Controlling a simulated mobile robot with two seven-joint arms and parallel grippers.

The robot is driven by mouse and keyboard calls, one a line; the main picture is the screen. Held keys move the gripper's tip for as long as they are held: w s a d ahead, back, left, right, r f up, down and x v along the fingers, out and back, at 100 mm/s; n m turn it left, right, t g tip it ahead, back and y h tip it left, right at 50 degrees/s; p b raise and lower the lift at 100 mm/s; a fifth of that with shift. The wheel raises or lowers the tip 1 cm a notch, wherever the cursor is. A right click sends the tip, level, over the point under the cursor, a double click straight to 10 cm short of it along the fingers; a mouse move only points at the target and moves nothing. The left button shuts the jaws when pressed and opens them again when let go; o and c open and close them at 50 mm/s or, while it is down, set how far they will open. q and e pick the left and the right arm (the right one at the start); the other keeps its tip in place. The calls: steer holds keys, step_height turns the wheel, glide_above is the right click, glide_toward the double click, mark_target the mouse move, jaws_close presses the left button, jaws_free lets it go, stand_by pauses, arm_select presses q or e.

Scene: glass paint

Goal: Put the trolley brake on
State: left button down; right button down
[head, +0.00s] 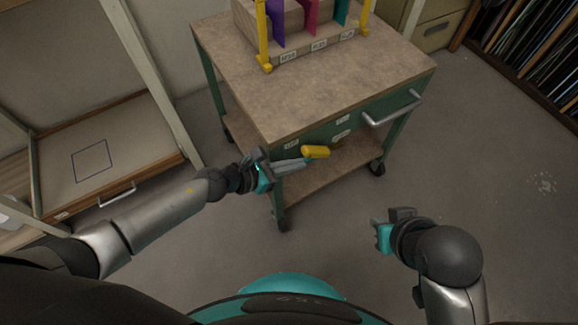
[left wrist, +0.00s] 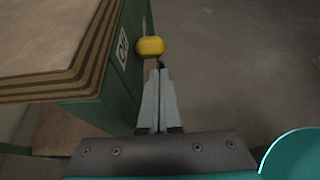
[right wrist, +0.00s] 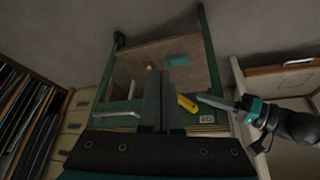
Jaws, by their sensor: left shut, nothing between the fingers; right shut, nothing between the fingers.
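The green trolley (head: 330,95) with a wooden top stands ahead. A yellow brake handle (head: 316,152) sticks out from its near side, beside small white labels. It also shows in the left wrist view (left wrist: 150,47) and the right wrist view (right wrist: 187,103). My left gripper (head: 303,162) is shut and empty, its fingertips close to the handle. In the left wrist view (left wrist: 159,70) the tips lie just below the handle; whether they touch it I cannot tell. My right gripper (head: 374,222) is shut and empty, away from the trolley at the lower right.
A rack (head: 320,40) with coloured dividers stands on the trolley top. A metal push handle (head: 392,108) sticks out at the trolley's right. A shelf unit (head: 110,155) stands at the left. Open floor (head: 500,200) lies at the right.

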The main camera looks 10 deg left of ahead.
steer(key=shift+s+d+r+g, duration=0.1)
steer(key=shift+s+d+g, duration=0.25)
steer(key=shift+s+g, duration=0.1)
step_height(320, 180, down, 2)
steer(key=shift+w+f+p, duration=0.1)
steer(key=shift+w+p, duration=0.05)
steer(key=shift+p, duration=0.45)
